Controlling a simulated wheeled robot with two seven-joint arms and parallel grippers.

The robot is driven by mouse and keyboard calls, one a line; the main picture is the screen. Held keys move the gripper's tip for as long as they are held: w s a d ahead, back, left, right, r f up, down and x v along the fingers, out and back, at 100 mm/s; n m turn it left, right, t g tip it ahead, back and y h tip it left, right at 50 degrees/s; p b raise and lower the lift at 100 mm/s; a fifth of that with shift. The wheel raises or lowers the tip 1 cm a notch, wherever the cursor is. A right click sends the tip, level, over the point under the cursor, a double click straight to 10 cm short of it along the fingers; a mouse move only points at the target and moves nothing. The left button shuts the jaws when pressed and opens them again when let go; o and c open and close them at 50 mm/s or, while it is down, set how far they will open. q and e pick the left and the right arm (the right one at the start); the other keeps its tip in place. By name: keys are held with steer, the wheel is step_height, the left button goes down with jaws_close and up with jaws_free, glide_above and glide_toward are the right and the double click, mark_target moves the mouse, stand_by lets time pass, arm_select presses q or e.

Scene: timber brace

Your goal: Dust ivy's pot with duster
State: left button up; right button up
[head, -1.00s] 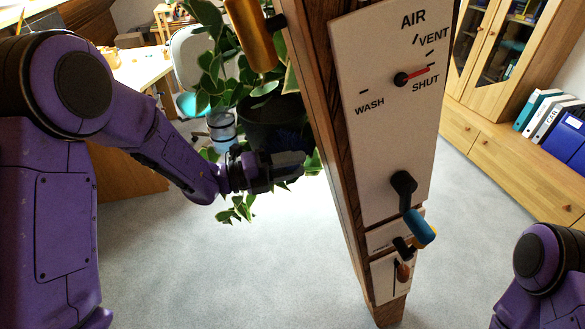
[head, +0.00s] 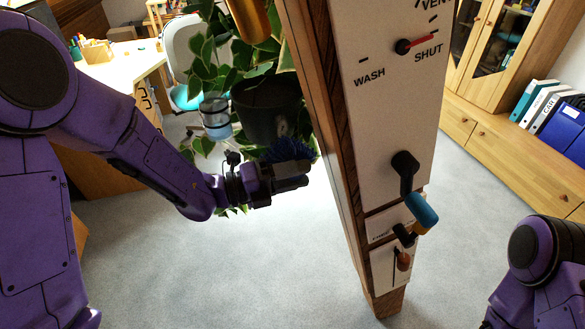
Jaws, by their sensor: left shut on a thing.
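The ivy's pot (head: 266,108) is dark and round and hangs beside the left face of the timber brace. Green ivy leaves (head: 207,66) spread around and above it. My left gripper (head: 288,178) is just below the pot and is shut on the duster, whose dark blue bristles (head: 288,150) stick up at the pot's lower part. I cannot tell whether the bristles touch the pot. The duster's handle is mostly hidden in the jaws. My right arm (head: 540,262) shows at the lower right, but its gripper is out of view.
The timber brace (head: 332,140) stands close on the right, with a white panel (head: 385,130) and a blue-handled crank (head: 421,211) jutting out. A clear container (head: 216,117) hangs left of the pot. A desk (head: 120,68) and a cabinet (head: 520,150) stand behind.

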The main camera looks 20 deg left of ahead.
mark_target(307, 150)
arm_select(q)
steer(key=shift+s+d+f+b, duration=0.15)
steer(key=shift+s+d+b, duration=0.15)
steer(key=shift+s+d, duration=0.25)
steer(key=shift+s+d+f+b, duration=0.1)
steer(key=shift+s+d+b, duration=0.2)
steer(key=shift+s, duration=0.35)
steer(key=shift+w+a+r+b, duration=0.2)
steer(key=shift+w+a, duration=0.45)
steer(key=shift+w, duration=0.25)
steer(key=shift+w+a+r+b, duration=0.15)
steer(key=shift+w+a+r, duration=0.1)
steer(key=shift+w+a, duration=0.6)
steer(key=shift+w+a+r+b, duration=0.2)
steer(key=shift+w+a, duration=0.3)
steer(key=shift+w, duration=0.5)
steer(key=shift+w+a+r, duration=0.15)
steer(key=shift+w+a, duration=0.3)
steer(key=shift+w, duration=0.2)
steer(key=shift+r, duration=0.1)
